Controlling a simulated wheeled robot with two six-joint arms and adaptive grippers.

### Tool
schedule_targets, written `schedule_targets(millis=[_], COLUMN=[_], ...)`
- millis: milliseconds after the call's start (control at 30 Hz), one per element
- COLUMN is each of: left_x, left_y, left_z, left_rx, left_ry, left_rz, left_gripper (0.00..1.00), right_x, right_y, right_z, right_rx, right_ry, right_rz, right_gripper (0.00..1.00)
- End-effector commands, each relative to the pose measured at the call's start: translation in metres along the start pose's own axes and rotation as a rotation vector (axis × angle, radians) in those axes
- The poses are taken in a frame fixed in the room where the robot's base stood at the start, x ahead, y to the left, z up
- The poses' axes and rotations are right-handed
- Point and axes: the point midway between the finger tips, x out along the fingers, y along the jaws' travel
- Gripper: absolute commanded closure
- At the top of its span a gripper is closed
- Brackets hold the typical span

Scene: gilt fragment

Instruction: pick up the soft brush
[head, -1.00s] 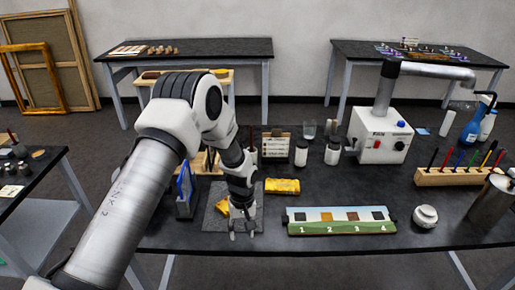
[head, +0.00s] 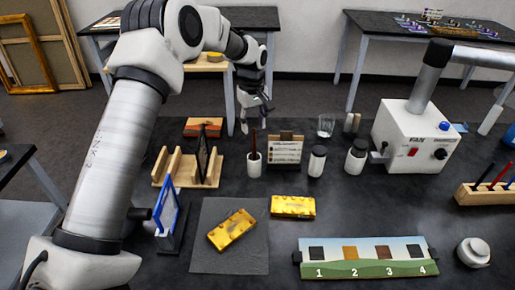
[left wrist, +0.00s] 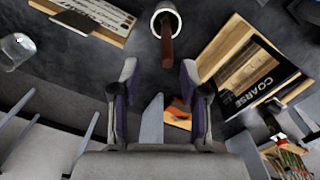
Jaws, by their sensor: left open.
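A brush with a dark brown handle (head: 253,141) stands upright in a small white cup (head: 254,168) at the back of the table. Its bristles are hidden, so I cannot tell if it is the soft one. In the left wrist view the handle (left wrist: 167,48) rises from the cup (left wrist: 156,14) just beyond the fingertips. My left gripper (head: 256,117) is open and empty, above and behind the cup, not touching the handle. It also shows in the left wrist view (left wrist: 159,73). My right gripper is not in view.
A wooden rack (head: 186,174) with a dark panel stands left of the cup. A framed card (head: 285,150) and two dark-capped jars stand right. Yellow gilt pieces lie in front, one on a grey mat (head: 215,262). A white fan box (head: 408,140) is farther right.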

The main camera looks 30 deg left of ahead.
Motion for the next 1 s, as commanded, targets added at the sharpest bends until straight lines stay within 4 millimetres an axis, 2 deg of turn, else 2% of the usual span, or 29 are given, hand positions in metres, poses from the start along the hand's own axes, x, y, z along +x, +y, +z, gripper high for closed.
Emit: schedule_targets(millis=[267, 400, 500, 733, 767, 800, 867, 1000], left_x=[0.031, 0.055, 0.071, 0.077, 0.077, 0.077, 0.076, 0.077], left_y=[-0.002, -0.006, -0.005, -0.005, -0.005, -0.005, -0.005, -0.005], left_z=[0.004, 0.01, 0.009, 0.009, 0.009, 0.009, 0.009, 0.009], left_rx=[-0.001, 0.0, 0.0, 0.0, 0.0, 0.0, 0.0, 0.0], left_ry=[-0.003, -0.003, -0.002, 0.0, 0.0, 0.0, 0.0, 0.0], left_rz=[-0.004, -0.005, -0.004, 0.0, 0.0, 0.0, -0.001, -0.001], left_gripper=[0.55, 0.55, 0.55, 0.55, 0.62, 0.77, 0.98, 1.0], right_x=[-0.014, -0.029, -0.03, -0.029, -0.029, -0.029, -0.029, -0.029], right_y=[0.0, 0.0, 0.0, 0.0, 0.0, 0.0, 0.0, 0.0], right_z=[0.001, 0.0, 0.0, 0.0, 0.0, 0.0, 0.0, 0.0], right_rx=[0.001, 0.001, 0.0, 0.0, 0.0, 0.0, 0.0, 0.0], right_ry=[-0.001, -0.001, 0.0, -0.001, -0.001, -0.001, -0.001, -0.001], right_rz=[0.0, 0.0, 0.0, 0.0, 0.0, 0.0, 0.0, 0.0], right_gripper=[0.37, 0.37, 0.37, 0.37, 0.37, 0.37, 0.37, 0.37])
